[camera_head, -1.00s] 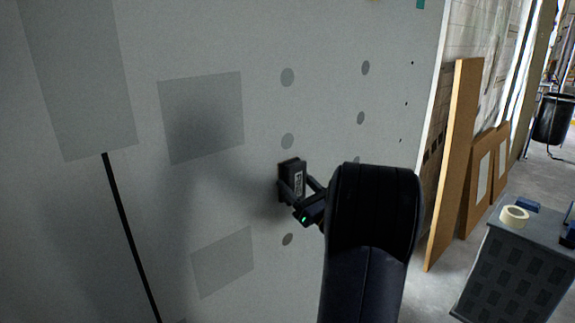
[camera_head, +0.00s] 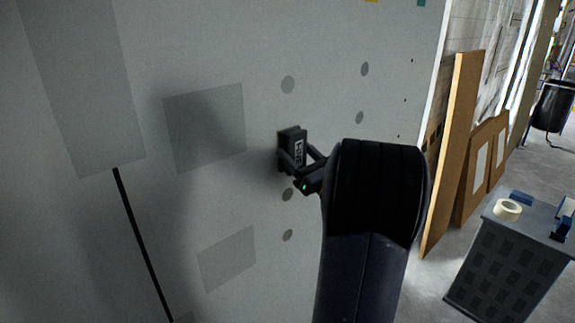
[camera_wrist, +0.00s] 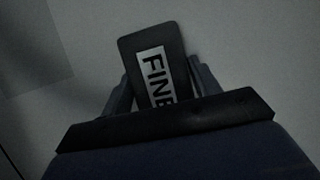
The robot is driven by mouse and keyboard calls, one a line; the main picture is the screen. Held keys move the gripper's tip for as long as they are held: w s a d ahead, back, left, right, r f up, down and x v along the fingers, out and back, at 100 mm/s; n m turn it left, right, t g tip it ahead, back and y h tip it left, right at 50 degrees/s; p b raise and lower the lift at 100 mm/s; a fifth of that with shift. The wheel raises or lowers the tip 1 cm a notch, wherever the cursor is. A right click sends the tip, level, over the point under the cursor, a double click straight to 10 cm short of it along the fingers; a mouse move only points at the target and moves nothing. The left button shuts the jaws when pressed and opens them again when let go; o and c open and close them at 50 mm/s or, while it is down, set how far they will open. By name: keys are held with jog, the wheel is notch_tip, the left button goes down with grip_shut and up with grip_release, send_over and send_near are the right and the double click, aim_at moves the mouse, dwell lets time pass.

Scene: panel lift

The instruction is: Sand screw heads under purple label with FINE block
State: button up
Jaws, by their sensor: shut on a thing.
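My gripper (camera_head: 306,168) is shut on the black FINE block (camera_head: 293,146), which has a white label. The block lies against the grey wall panel (camera_head: 215,50), or very close to it; I cannot tell if it touches. In the wrist view the block (camera_wrist: 152,58) sits between the fingers, its lettering partly cut off by my gripper. Round grey spots (camera_head: 288,84) run in a column above and below the block, and a second column (camera_head: 365,69) stands to the right. Parts of a yellow label (camera_head: 371,1) and a teal label (camera_head: 421,3) show at the top edge. No purple label shows.
A dark grey cart (camera_head: 515,255) at the lower right carries a tape roll (camera_head: 507,210) and blue items. Wooden boards (camera_head: 455,150) lean behind the panel's right edge. A black bin (camera_head: 553,105) stands farther back. Grey rectangular patches (camera_head: 205,127) and a black line (camera_head: 140,235) mark the panel.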

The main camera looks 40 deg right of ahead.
notch_tip(320, 180, up, 21)
jog(key=p, duration=1.3)
send_over(288, 239)
jog(key=s, duration=0.4)
jog(key=shift+w, duration=0.25)
notch_tip(288, 239, down, 35)
jog(key=b, duration=2.9)
jog(key=shift+f, duration=0.2)
notch_tip(288, 239, down, 18)
jog(key=b, duration=1.4)
jog(key=shift+r, duration=0.15)
